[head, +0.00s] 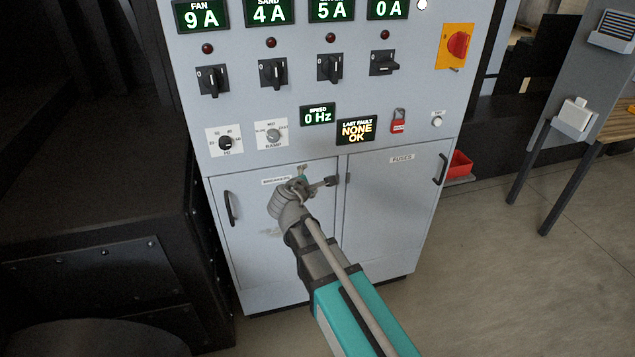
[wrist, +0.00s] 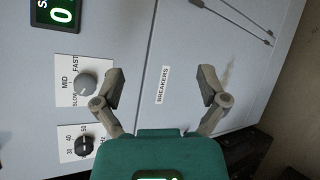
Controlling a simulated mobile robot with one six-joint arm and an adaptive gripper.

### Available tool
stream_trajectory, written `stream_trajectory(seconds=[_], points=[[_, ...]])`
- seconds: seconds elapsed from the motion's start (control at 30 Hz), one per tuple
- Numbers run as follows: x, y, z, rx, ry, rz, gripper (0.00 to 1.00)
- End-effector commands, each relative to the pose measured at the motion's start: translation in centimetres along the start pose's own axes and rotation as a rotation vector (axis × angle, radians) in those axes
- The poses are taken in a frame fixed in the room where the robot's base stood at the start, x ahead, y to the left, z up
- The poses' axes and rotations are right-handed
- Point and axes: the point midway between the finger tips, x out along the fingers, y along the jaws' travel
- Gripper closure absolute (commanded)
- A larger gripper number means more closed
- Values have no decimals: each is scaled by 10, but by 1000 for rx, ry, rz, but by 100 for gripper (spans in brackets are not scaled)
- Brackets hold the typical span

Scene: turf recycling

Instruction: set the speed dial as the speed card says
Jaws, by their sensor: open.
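A black dial (head: 226,143) on a white plate marked with numbers and Hz sits at the left of the grey cabinet front. It also shows in the wrist view (wrist: 84,146). To its right is a grey knob (head: 273,134) on a plate marked slow, mid and fast, also in the wrist view (wrist: 87,85). I cannot tell the exact pointer settings. The speed display (head: 318,115) reads 0 Hz. My gripper (head: 316,177) is open and empty in front of the BREAKERS door, below and right of both knobs. In the wrist view its fingers (wrist: 163,84) stand apart. I see no readable speed card.
The breakers door (head: 247,250) and fuses door (head: 392,220) are shut, with handles sticking out. Above are several black switches (head: 273,72) and a red rotary switch (head: 458,45). A fault display (head: 356,130) reads NONE OK.

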Motion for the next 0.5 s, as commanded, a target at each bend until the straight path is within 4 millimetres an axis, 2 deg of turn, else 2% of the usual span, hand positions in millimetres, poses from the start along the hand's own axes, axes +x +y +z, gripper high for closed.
stream_trajectory(seconds=[0.2,0.5], points=[[4,-13,15,76,-14,-56,8],[5,-18,19,105,-20,-77,8]])
